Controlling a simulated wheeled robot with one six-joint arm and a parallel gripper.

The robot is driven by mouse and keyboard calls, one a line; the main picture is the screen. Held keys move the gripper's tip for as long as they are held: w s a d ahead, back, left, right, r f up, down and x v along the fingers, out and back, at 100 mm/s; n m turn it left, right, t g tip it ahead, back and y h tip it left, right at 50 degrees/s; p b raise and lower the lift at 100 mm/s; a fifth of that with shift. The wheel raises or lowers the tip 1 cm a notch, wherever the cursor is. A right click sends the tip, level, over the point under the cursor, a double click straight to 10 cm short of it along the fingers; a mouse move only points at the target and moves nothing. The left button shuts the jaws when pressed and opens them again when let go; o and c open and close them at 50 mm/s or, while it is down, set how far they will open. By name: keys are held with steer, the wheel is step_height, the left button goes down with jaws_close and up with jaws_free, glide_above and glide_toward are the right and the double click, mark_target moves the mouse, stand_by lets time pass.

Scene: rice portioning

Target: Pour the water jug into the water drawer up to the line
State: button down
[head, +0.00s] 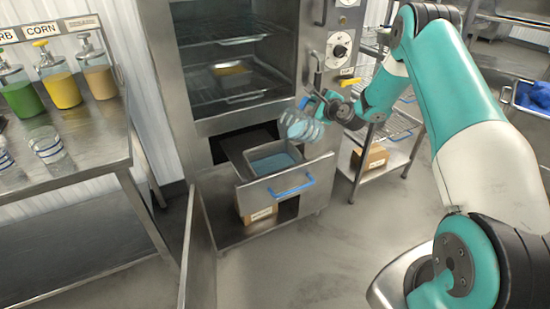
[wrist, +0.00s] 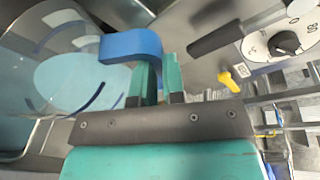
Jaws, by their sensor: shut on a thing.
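The clear water jug (head: 299,126) is tilted on its side in the air, above the right part of the open water drawer (head: 318,168). My gripper (head: 330,104) is shut on the jug's blue handle, which shows close up in the wrist view (wrist: 130,46). The jug's transparent body (wrist: 75,80) fills the left of the wrist view. Bluish water (head: 272,162) lies in the drawer's basin. The drawer is pulled out and has a blue handle (head: 291,190). I cannot make out the fill line, or how much water is left in the jug.
The steel cabinet (head: 168,95) stands behind the drawer, with racks inside and knobs (head: 339,50) at right. Its lower door (head: 200,245) stands open at left. A counter (head: 95,130) at left holds bottles and glasses. A wire rack cart (head: 400,140) stands at right. The floor in front is clear.

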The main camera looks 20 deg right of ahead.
mark_target(318, 124)
steer(key=shift+s+a+r+n+t+h+b, duration=0.15)
steer(key=shift+a+n+b, duration=0.2)
steer(key=shift+a+b, duration=0.1)
steer(key=shift+s+a+r+n+t+h+b, duration=0.1)
steer(key=shift+a+n+t+h+b, duration=0.05)
steer(key=shift+a+n+b, duration=0.25)
stand_by(3.5)
